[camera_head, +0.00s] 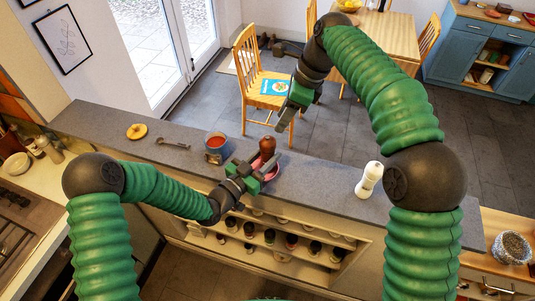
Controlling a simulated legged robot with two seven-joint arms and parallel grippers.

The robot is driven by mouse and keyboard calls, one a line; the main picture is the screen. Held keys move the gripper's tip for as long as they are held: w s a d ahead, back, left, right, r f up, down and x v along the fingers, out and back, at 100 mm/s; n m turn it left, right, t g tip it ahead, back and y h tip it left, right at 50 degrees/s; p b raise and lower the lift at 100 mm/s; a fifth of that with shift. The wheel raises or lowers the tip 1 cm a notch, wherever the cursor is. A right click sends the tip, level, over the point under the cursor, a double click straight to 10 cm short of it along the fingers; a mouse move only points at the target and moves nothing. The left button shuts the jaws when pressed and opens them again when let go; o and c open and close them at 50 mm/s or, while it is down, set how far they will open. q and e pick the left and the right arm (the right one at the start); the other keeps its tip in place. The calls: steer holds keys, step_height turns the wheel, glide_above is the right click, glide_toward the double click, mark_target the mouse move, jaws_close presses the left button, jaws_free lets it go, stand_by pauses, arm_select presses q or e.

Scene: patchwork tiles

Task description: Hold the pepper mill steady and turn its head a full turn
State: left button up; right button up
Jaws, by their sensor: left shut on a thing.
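The brown wooden pepper mill (267,146) stands upright on the grey counter in the middle of the head view. Its round head shows, while its lower body is partly hidden by my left gripper. My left gripper (256,168) reaches in from the left, low at the mill, and is shut on its body. My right gripper (284,118) hangs in the air above and slightly right of the mill's head in the picture, apart from it. Its fingers point down, and the gap between them is not clear.
A pink bowl (272,174) sits close to the mill, partly hidden by my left gripper. A white mill (369,180) stands right; the counter between is clear.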

mark_target(268, 143)
steer(key=o, duration=0.4)
steer(key=shift+d+f, duration=0.1)
steer(key=shift+f, duration=0.25)
steer(key=shift+o, duration=1.2)
steer(key=f+n, duration=0.2)
steer(key=f+n+y, duration=0.1)
steer(key=n, duration=0.1)
steer(key=w+f+n+y, duration=0.1)
steer(key=f+n, duration=0.1)
steer(key=shift+d+f, duration=0.3)
steer(key=shift+d, duration=0.1)
step_height(268, 143, down, 4)
steer(key=w+d+n+t+y, duration=0.1)
steer(key=d+n+t+y, duration=0.15)
steer(key=n+y, duration=0.75)
steer(key=a+n+h, duration=0.1)
steer(key=a+n, duration=0.1)
steer(key=n, duration=0.4)
steer(key=a+n+h, duration=0.1)
steer(key=a+n, duration=0.2)
steer(key=n, duration=0.3)
steer(key=s+a+n+h, duration=0.1)
steer(key=a+n, duration=0.1)
steer(key=n, duration=0.5)
steer(key=shift+s+a+f, duration=0.1)
steer(key=shift+a+f, duration=0.1)
steer(key=shift+a, duration=0.1)
